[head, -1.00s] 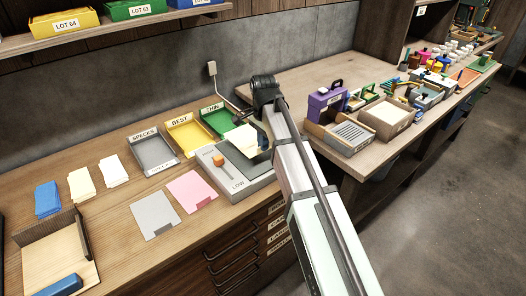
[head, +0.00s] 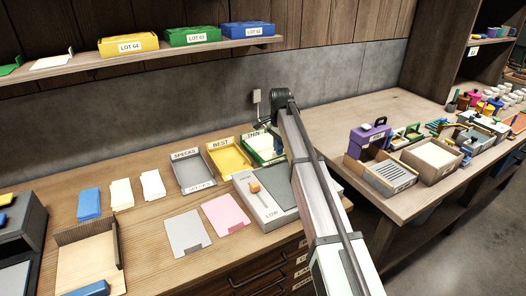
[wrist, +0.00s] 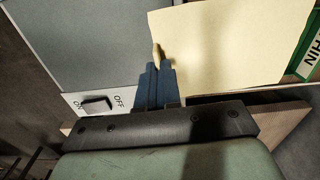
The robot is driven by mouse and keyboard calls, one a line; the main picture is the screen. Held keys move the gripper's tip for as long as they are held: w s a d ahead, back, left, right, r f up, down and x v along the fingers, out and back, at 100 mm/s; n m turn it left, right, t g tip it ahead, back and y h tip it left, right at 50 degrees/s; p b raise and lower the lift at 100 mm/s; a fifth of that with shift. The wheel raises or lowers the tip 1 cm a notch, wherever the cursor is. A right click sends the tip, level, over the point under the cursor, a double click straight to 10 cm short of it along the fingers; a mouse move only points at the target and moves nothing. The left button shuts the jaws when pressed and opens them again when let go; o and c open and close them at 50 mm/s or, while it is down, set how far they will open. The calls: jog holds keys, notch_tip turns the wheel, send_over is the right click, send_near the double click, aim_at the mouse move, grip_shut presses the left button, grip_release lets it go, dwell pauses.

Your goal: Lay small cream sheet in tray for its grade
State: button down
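A small cream sheet (wrist: 230,45) is gripped near one edge by my gripper (wrist: 158,70), whose fingers look shut on it in the wrist view. In the head view the sheet (head: 265,143) shows beside my arm, over the green THIN tray (head: 249,142); whether it touches the tray is unclear. The green tray's labelled edge (wrist: 312,60) shows at the right of the wrist view. The yellow BEST tray (head: 229,160) and grey SPECKS tray (head: 194,171) stand to its left, both empty.
The grey light box (head: 262,207) with an orange slider stands in front of the trays. A grey card (head: 187,233) and a pink card (head: 225,214) lie left of it. Blue, cream and white stacks lie further left. A shelf (head: 150,55) with lot boxes hangs above.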

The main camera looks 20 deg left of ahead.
aim_at(267, 143)
jog(key=w+a, duration=0.1)
jog(key=w, duration=0.2)
jog(key=w+a, duration=0.2)
jog(key=w, duration=0.2)
jog(key=w+a, duration=0.2)
jog(key=w, duration=0.1)
jog(key=shift+w+a, duration=0.1)
jog(key=shift+w, duration=0.1)
jog(key=shift+w+f, duration=0.1)
jog(key=shift+w, duration=0.1)
jog(key=shift+m, duration=0.3)
jog(key=shift+f, duration=4.9)
jog(key=shift+f, duration=0.1)
jog(key=c, duration=1.3)
grip_release()
jog(key=shift+c, duration=0.2)
notch_tip(267, 143, up, 12)
jog(key=shift+r, duration=0.15)
